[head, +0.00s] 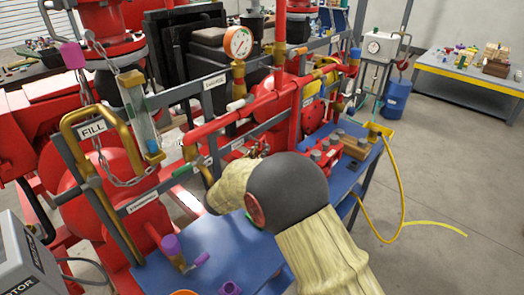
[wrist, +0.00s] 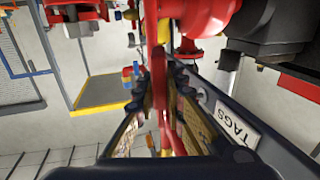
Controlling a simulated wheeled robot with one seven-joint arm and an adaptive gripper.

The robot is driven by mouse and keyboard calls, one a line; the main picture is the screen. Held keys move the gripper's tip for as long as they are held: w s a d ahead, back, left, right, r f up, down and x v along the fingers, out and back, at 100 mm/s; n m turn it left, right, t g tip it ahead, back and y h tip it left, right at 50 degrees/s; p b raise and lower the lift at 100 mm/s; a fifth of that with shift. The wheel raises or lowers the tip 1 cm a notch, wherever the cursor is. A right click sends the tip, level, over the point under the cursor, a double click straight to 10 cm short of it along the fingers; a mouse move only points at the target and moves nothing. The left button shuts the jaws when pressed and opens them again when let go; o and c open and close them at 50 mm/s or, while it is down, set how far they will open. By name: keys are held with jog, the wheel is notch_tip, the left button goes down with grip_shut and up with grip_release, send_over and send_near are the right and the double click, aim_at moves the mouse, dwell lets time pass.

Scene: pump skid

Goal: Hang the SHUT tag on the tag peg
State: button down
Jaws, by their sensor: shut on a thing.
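In the wrist view, my gripper (wrist: 158,88) reaches forward, its two dark fingers shut on a thin red piece (wrist: 157,72). This piece is seen nearly edge-on, so no lettering shows; it appears to be the SHUT tag. A white TAGS label (wrist: 236,126) sits on a dark rail just right of the fingers. I cannot make out the tag peg in either view. In the head view, my arm's links cover most of my gripper and the tag, in front of the red piping.
A blue bench top (head: 205,258) lies below the rail. A pressure gauge (head: 238,42), red pipes (head: 240,110) and a FILL sign (head: 92,130) crowd the skid. A yellow hose (head: 402,205) loops at the right. Open floor (head: 455,180) lies beyond it.

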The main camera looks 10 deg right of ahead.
jog(key=shift+f, duration=0.2)
jog(key=shift+w+f, duration=0.1)
jog(key=shift+f, duration=0.15)
dwell(0.5)
jog(key=c, duration=1.8)
grip_release()
jog(key=shift+o, duration=0.2)
jog(key=shift+a, duration=0.15)
